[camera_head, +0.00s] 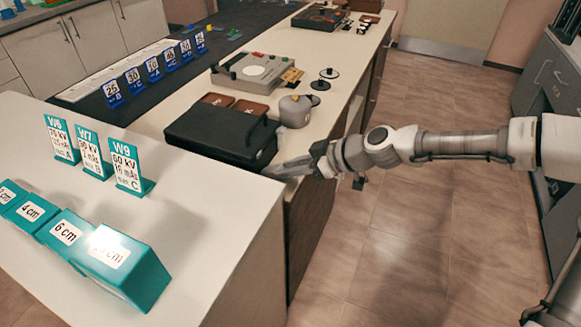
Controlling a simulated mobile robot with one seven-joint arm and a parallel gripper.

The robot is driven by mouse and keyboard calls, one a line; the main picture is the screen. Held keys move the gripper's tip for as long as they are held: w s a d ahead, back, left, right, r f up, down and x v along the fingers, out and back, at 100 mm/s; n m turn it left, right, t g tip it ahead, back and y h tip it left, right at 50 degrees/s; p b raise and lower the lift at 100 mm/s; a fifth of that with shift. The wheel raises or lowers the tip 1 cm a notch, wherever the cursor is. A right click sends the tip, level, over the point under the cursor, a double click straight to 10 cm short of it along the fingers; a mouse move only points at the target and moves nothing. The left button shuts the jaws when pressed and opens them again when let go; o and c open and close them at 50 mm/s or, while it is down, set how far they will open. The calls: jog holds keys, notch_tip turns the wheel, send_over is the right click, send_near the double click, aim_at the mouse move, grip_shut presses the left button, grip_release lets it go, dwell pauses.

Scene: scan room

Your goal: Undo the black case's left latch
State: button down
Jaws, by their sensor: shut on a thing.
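The black case (215,130) lies closed on the white counter, near its right edge, with a raised handle-like part on its right side. My gripper (278,170) reaches in from the right and is at the near right corner of the case, low by its side face. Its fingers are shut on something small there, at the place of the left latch. The latch itself is hidden by the fingers and too small to make out.
A grey device (255,70) is farther back. Teal signs (128,170) and teal blocks (120,265) stand at the near left. The floor (420,240) right of the counter is clear.

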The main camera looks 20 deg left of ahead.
jog(key=c, duration=0.6)
grip_release()
jog(key=shift+c, duration=0.2)
jog(key=p+v, duration=0.4)
jog(key=v, duration=1.3)
jog(key=shift+d, duration=0.1)
